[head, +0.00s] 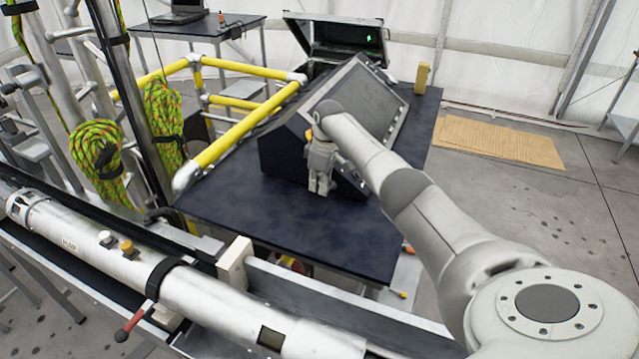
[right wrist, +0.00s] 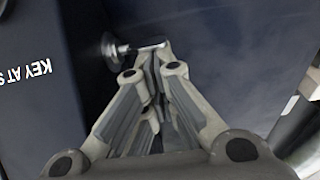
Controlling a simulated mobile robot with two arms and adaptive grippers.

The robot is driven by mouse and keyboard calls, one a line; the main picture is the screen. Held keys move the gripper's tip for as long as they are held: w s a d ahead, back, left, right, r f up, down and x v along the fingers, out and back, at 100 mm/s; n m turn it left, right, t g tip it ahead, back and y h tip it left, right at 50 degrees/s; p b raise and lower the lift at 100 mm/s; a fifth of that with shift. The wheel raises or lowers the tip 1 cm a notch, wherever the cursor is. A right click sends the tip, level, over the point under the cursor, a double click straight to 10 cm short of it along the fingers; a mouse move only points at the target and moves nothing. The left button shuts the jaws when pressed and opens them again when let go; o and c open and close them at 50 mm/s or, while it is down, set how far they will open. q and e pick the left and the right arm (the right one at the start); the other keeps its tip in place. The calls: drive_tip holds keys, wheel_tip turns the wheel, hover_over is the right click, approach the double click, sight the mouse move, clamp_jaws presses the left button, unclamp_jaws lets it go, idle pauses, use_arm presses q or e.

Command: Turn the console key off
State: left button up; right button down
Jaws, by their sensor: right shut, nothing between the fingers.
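The console (head: 285,150) is a dark box with a sloped screen panel, standing on the dark table. In the right wrist view, the key (right wrist: 118,48) is a silver round piece on the dark console face (right wrist: 72,25), with a thin bar reaching right. Upside-down white lettering "KEY AT S" (right wrist: 28,67) is beside it. My right gripper (right wrist: 161,58) is shut and empty, its fingertips close to the bar's right end; I cannot tell whether they touch. In the head view the right gripper (head: 320,185) points down beside the console's near side, and the key is hidden. My left gripper is not in view.
The dark table (head: 240,215) is clear in front of the console. Yellow railing (head: 235,130) runs along its left side. An open black case (head: 335,40) is behind the console, and a small yellow object (head: 422,77) stands right of it. A long silver tube (head: 200,295) lies in front.

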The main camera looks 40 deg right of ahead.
drive_tip(key=shift+f, duration=0.3)
